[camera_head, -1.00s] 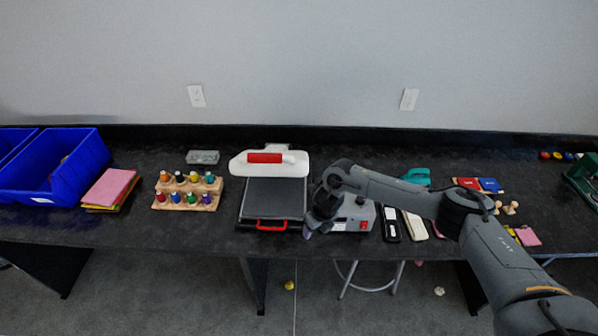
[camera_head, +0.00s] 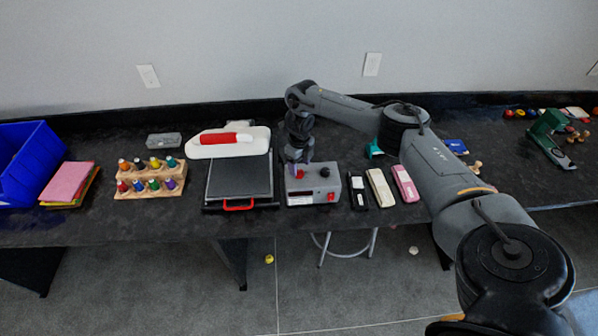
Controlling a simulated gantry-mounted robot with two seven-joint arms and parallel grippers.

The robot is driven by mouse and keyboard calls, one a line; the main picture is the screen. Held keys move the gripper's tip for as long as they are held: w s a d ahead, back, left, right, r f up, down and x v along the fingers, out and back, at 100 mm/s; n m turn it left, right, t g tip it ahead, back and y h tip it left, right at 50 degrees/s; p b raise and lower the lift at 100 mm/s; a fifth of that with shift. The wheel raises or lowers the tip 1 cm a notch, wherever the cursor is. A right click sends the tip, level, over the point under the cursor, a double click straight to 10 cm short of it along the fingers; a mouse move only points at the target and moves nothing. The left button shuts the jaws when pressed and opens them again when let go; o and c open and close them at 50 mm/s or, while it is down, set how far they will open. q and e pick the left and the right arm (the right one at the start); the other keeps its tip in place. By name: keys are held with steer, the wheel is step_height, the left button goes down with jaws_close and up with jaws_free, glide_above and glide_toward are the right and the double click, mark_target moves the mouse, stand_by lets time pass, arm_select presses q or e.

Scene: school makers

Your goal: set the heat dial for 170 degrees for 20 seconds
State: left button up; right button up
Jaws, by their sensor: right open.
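A grey control box (camera_head: 313,195) stands on the black bench just right of the heat press (camera_head: 238,179). The press has a white head with a red handle, a dark plate and a red front handle. My right gripper (camera_head: 297,172) points down over the left part of the box's top, left of the top knob, open. Whether it touches the box I cannot tell. My left gripper is not in view.
A wooden rack of colored bottles (camera_head: 150,187), pink and yellow sheets (camera_head: 68,183) and a blue bin (camera_head: 25,160) lie to the left. Black, cream and pink slim cases (camera_head: 404,184) lie close right of the box. A green tool (camera_head: 549,135) stands far right.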

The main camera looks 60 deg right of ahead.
mark_target(299, 172)
steer(key=shift+f, duration=1.6)
steer(key=c, duration=1)
steer(key=shift+c, duration=0.2)
